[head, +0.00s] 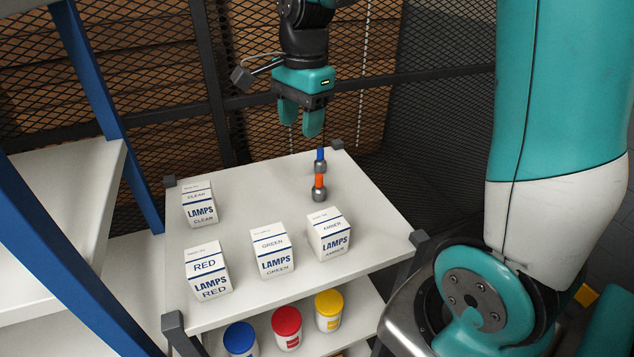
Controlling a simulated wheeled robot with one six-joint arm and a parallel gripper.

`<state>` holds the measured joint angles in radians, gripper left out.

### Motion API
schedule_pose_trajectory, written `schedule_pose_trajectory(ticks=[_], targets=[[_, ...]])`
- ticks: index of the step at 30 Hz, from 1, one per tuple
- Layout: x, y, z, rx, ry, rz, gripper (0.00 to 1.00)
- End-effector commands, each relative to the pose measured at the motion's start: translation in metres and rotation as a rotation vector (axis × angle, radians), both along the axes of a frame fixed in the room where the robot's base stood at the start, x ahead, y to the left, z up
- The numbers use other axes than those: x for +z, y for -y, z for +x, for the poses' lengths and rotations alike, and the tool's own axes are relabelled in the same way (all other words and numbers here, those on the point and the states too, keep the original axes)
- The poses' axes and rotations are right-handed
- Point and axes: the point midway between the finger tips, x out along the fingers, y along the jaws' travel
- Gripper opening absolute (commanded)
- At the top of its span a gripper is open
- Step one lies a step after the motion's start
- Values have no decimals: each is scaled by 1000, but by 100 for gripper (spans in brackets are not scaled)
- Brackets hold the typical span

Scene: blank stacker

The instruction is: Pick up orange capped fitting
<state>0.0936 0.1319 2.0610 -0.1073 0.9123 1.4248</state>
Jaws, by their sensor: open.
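The orange capped fitting (319,182) stands on the white table, with a grey metal rounded base and an orange upper part. A similar fitting with a blue cap (320,155) stands just behind it, and the two overlap slightly in the picture. My gripper (300,125) hangs above the back part of the table, pointing down, with its teal fingers apart and nothing between them. It is above and a little to the left of both fittings in the picture, touching neither.
White lamp boxes stand on the table (240,180): clear (199,204), red (208,271), green (272,250) and amber (329,235), the amber one nearest the fittings. Blue, red and yellow-lidded jars (286,328) sit on the lower shelf. A mesh fence (160,70) stands behind.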

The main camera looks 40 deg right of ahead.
Motion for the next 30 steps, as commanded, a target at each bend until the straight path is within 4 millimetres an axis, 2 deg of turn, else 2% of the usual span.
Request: schedule_pose_trajectory(ticks=[1, 3, 6, 9, 13, 24, 30], targets=[[3, 19, 11, -162, -21, -12, 50], [3, 38, 21, -353, -37, -28, 50], [3, 56, 28, -530, -52, -42, 50], [-2, 64, 31, -608, -60, -48, 50], [-23, 64, 31, -623, -66, -50, 50], [-102, 63, 31, -617, -64, -49, 50], [-120, 63, 31, -615, -58, -48, 50]])
